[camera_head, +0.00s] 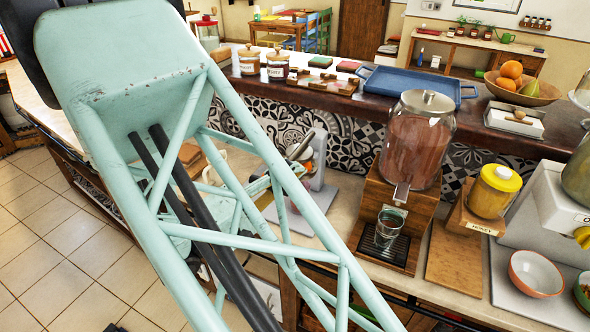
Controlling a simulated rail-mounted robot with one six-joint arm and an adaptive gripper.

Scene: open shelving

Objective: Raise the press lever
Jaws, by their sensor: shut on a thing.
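The press (318,170), a grey upright stand with an orange-toned part near its head, stands on the counter left of the drink dispenser, partly hidden by my arm's frame. My gripper (264,187) is largely hidden behind the pale green struts of my arm, at the lower left end of the lever. It appears shut on the lever, though the fingertips are not clearly seen.
The drink dispenser (418,140) with a glass (388,230) under its tap stands right of the press. A yellow-lidded honey jar (494,192) and an orange bowl (535,272) are further right. A raised ledge behind holds jars, a blue tray (415,85) and a fruit bowl (540,93).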

